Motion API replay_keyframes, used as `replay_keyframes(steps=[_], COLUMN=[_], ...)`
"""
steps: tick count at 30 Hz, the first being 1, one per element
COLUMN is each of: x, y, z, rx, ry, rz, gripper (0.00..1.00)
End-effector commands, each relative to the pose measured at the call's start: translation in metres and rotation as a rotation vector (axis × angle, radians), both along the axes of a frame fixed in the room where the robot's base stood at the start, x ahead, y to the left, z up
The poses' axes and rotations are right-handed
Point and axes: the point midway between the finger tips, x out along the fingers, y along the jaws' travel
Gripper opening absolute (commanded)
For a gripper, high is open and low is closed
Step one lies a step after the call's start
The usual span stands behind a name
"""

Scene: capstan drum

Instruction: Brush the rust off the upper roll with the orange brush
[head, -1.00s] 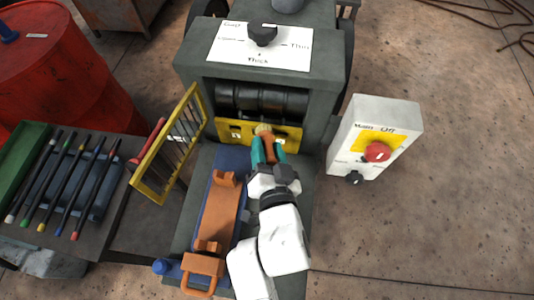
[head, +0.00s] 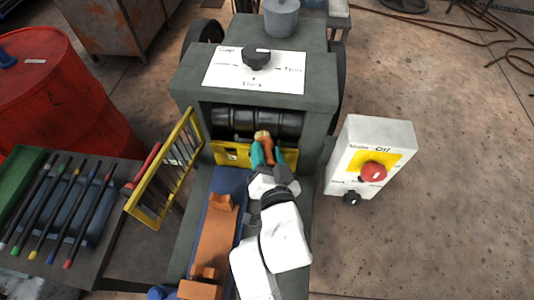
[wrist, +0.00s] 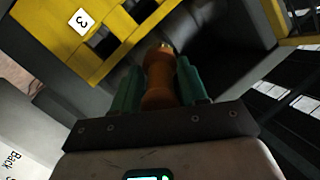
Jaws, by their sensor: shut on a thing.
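My gripper (head: 268,157) is shut on the orange brush (head: 266,144), with its teal fingers either side of the handle. In the wrist view the brush (wrist: 158,80) points away from me between the fingers, its pale tip at the far end. The upper roll (head: 240,117) is a dark cylinder across the machine's opening. The brush tip is in front of the rolls, near the top of the yellow guard; I cannot tell whether it touches a roll. Rust cannot be made out on the dark surface, and the brush hides a small part of it.
A yellow barred gate (head: 165,170) stands open at the left of the opening. A yellow plate (head: 232,154) lies below the rolls. A control box (head: 370,150) with a red knob stands at right. A rack of rods (head: 65,215) and a red drum (head: 60,95) are at left.

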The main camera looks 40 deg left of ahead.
Motion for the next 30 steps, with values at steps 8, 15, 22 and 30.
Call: replay_keyframes(steps=[8,15,22,30], x=[0.001,0.005,0.009,0.013], y=[0.001,0.003,0.005,0.008], z=[0.000,0.000,0.000,0.000], rx=[0.001,0.001,0.000,0.000], ry=[-0.001,-0.001,-0.002,-0.002], rz=[0.000,0.000,0.000,0.000], gripper=[0.12,0.12,0.12,0.12])
